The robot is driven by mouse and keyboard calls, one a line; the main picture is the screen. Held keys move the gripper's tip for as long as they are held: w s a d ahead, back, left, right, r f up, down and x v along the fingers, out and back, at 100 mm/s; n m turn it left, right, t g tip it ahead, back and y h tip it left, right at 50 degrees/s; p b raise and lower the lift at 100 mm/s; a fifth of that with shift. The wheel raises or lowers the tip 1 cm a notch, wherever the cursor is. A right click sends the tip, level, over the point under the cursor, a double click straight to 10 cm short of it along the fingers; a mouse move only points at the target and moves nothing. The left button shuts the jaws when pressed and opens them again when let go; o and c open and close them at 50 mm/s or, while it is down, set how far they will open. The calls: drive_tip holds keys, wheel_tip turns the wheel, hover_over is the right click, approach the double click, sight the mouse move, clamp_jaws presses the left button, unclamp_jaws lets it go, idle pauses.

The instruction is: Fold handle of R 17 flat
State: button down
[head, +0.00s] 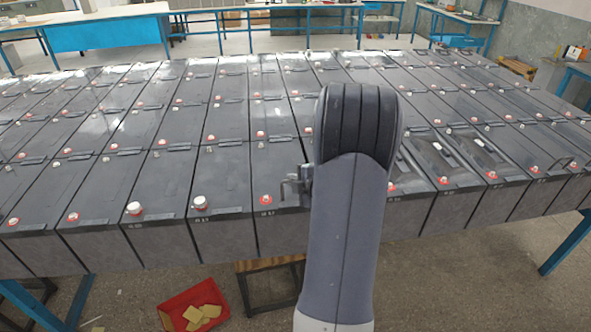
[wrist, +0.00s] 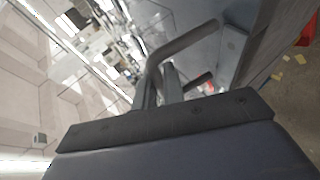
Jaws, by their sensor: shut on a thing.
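The battery with the small front label that seems to read R 17 (head: 267,178) is a dark grey block in the front row, with a red-ringed terminal near its front edge. My gripper (head: 291,189) is low over its front right part, beside the terminal. It is shut on the handle; my arm hides much of this spot and the battery to the right. In the wrist view, bent grey bars (wrist: 182,42) stand out past the dark gripper body and lean right. I cannot tell clearly which part is handle and which is finger, or the handle's exact tilt.
Rows of similar batteries (head: 100,180) stand tightly side by side on a blue-legged table. One at the right has a raised thin handle (head: 570,163). A red bin (head: 176,304) with yellowish pieces is on the floor. The air above the left batteries is clear.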

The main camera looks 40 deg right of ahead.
drive_tip(key=g+p, duration=0.1)
drive_tip(key=w+g+y+p, duration=0.1)
drive_tip(key=d+g+p, duration=0.1)
drive_tip(key=shift+w+f+m, duration=0.25)
drive_tip(key=shift+w+m, duration=0.1)
drive_tip(key=shift+m, duration=0.05)
drive_tip(key=shift+w+d+f+m+g+y, duration=0.25)
drive_tip(key=shift+w+f+g+y, duration=0.2)
drive_tip(key=shift+g, duration=0.4)
drive_tip(key=shift+w+d+f+m+g+y, duration=0.3)
drive_tip(key=shift+g+y, duration=0.25)
drive_tip(key=shift+g, duration=0.3)
drive_tip(key=shift+w+d+f+g+y, duration=0.15)
drive_tip(key=shift+f+g+y, duration=0.1)
drive_tip(key=shift+g, duration=0.15)
drive_tip(key=shift+w+a+f+g+y, duration=0.15)
drive_tip(key=shift+g+y, duration=0.1)
drive_tip(key=shift+g, duration=0.15)
drive_tip(key=shift+d, duration=0.1)
drive_tip(key=c, duration=1.5)
unclamp_jaws()
drive_tip(key=b+v, duration=0.1)
drive_tip(key=v, duration=0.9)
drive_tip(key=shift+d+r, duration=0.1)
drive_tip(key=shift+r, duration=0.25)
